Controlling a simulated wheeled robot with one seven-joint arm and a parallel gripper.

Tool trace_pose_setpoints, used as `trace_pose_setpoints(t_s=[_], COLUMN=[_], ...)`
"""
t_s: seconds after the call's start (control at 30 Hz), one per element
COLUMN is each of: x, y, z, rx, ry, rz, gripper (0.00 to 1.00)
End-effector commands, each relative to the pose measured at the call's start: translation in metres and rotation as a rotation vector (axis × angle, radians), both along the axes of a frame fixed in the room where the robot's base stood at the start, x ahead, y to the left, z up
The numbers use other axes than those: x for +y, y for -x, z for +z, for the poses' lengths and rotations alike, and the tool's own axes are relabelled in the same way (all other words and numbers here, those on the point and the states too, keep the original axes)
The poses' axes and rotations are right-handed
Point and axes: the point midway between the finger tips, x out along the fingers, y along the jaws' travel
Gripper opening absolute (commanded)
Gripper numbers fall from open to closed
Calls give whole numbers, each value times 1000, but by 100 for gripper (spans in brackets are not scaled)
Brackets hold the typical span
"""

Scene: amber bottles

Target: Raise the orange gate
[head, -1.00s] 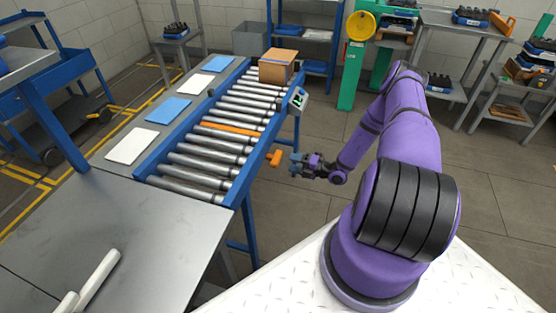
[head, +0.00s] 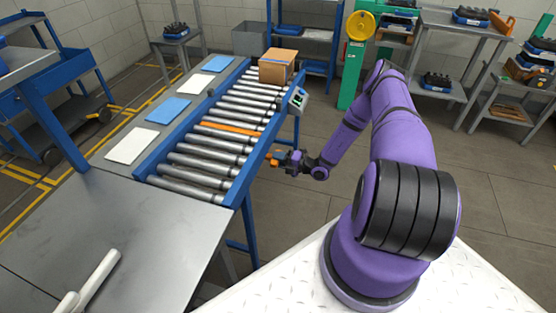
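The orange gate (head: 228,131) shows as a thin orange bar lying across the roller conveyor, about level with the rollers. An orange handle (head: 272,159) sticks out from the conveyor's right side, below the gate's end. My gripper (head: 281,158) is at this handle, coming from the right. Its fingertips overlap the handle in the picture. The fingers are too small and dark to tell whether they are open or shut on it.
A cardboard box (head: 278,66) stands on the far end of the conveyor (head: 200,174). A small display unit (head: 297,97) sits on the right rail. Blue and white sheets lie along the left side. A grey table (head: 95,235) adjoins the near end.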

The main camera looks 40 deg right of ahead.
Motion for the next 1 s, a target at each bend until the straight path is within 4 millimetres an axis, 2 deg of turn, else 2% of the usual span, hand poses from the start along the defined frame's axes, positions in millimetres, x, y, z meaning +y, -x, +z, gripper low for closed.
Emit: trace_pose_setpoints(t_s=[0.03, 0.07, 0.27, 0.6, 0.9, 0.93, 1.0], x=[0, 0, 0, -1, -1, 0, -1], y=[0, 0, 0, 0, -1, -1, -1], z=[0, 0, 3, 45, 48, 48, 48], rx=[1, 1, 1, -1, -5, -5, -5], ry=[1, 1, 1, -1, -2, -3, -2], rz=[0, 0, 0, -2, -2, -2, -2], gripper=[7, 0, 0, 0, 0, 36, 53])
